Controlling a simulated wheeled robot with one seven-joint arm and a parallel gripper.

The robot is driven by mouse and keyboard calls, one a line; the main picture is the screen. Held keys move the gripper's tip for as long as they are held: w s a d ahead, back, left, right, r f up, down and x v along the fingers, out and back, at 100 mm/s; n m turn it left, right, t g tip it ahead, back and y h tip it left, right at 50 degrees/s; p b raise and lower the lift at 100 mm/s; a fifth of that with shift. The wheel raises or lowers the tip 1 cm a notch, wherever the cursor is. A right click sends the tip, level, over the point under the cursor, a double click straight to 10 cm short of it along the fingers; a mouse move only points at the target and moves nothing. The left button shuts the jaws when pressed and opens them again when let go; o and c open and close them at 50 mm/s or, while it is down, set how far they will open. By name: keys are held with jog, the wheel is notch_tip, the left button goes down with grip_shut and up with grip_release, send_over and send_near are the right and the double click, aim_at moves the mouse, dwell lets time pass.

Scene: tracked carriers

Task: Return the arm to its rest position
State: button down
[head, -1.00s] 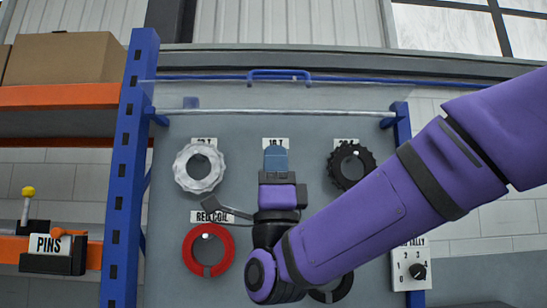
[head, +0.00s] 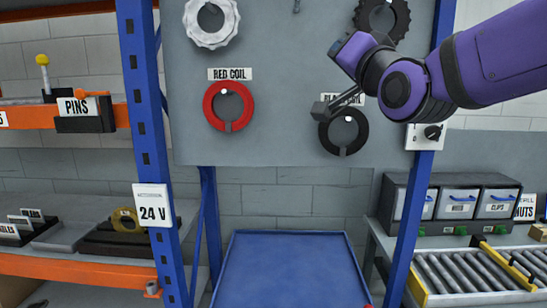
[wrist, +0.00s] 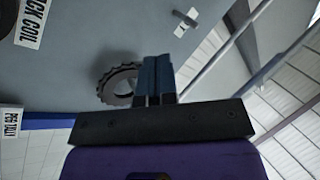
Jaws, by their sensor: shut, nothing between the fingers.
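My arm (head: 500,60) is purple and reaches in from the upper right of the head view. My gripper (wrist: 155,75) shows in the wrist view with its two blue fingers together and nothing between them. In the head view its hand is in front of the board, between the black notched ring and the black coil; its fingertips are hard to make out there. In the wrist view the notched ring (wrist: 112,88) appears beside and behind the fingers. I cannot tell the gap between them.
A grey pegboard (head: 285,60) carries a white ring (head: 192,24), a red coil (head: 207,104), a black coil (head: 326,138) and a black notched ring (head: 402,20). Blue posts (head: 150,150) flank it. A blue tray (head: 290,270) below looks empty. Shelves stand left; bins (head: 458,204) and rollers stand right.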

jog(key=s+d+f+n+g+h, duration=0.1)
jog(key=s+d+f+g+h, duration=0.2)
jog(key=s+d+f+g, duration=0.4)
jog(key=s+d+f+n+g+h, duration=0.1)
jog(key=s+d+f+g+h, duration=0.3)
jog(key=s+d+f+g, duration=0.4)
jog(key=s+d+f, duration=0.3)
jog(key=s+f, duration=0.4)
jog(key=shift+d+f+n, duration=0.25)
jog(key=shift+f+n, duration=0.15)
